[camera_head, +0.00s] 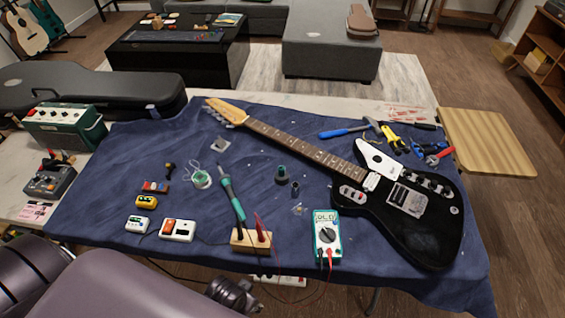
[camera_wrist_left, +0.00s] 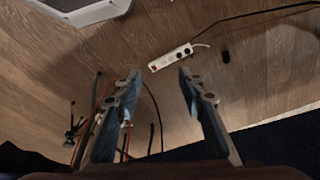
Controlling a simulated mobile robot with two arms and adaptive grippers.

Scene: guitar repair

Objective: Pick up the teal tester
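The teal tester (camera_head: 327,236) is a multimeter with a white face, teal edges, a small display and a dark dial. It lies on the blue cloth near the table's front edge, with red and black leads at its lower end. My left arm comes in at the bottom left of the head view, and its dark end (camera_head: 234,296) is below the table's front edge, left of the tester and apart from it. In the left wrist view my left gripper (camera_wrist_left: 159,76) is open and empty, with floor between its fingers. My right gripper is not in view.
A soldering iron on a wooden stand (camera_head: 250,240) is just left of the tester. A black guitar (camera_head: 430,235) lies close to its right. Small boxes (camera_head: 178,229) stand farther left. A power strip (camera_wrist_left: 178,56) lies on the floor with cables nearby.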

